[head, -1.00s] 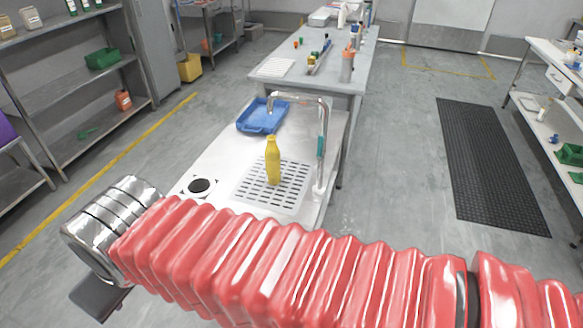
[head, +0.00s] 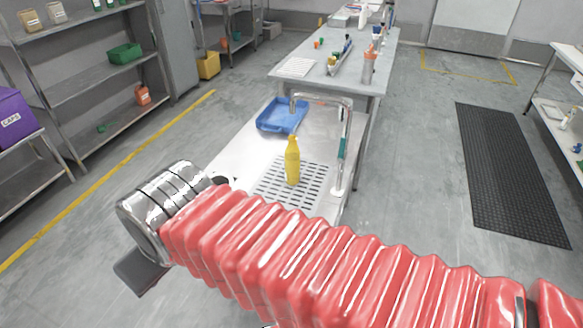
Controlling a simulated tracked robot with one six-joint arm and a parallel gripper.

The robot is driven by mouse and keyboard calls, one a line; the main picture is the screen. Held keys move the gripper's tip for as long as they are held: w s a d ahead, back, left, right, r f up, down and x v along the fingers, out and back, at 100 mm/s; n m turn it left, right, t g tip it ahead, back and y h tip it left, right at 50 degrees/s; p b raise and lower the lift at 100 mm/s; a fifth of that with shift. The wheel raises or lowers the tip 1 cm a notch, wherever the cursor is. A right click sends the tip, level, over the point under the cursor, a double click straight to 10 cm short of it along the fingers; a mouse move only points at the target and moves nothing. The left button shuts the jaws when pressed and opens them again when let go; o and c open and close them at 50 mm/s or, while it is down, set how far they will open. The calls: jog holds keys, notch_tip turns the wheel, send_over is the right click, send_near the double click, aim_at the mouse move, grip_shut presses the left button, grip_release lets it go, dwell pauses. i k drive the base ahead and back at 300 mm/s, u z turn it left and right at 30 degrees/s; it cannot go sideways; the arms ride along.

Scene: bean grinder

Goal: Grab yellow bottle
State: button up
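The yellow bottle (head: 292,163) stands upright on the slotted drain grid of the steel sink table (head: 240,150), in the middle of the head view. My red-sleeved arm crosses the foreground, ending at a silver wrist on the left. A dark grey part of my gripper (head: 142,270) shows below this wrist, to the left of and nearer than the bottle. The gripper is apart from the bottle. Its fingertips cannot be made out, so its opening is unclear.
A curved tap (head: 347,130) rises just right of the bottle. A blue tray (head: 282,116) lies behind it. A longer bench (head: 300,82) with small items stands beyond. Shelves (head: 100,80) line the left. A black floor mat (head: 510,170) lies right, with open floor around it.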

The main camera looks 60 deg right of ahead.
aim_at(293, 153)
jog(key=u, duration=0.05)
jog(key=i, duration=1)
jog(key=z, duration=0.05)
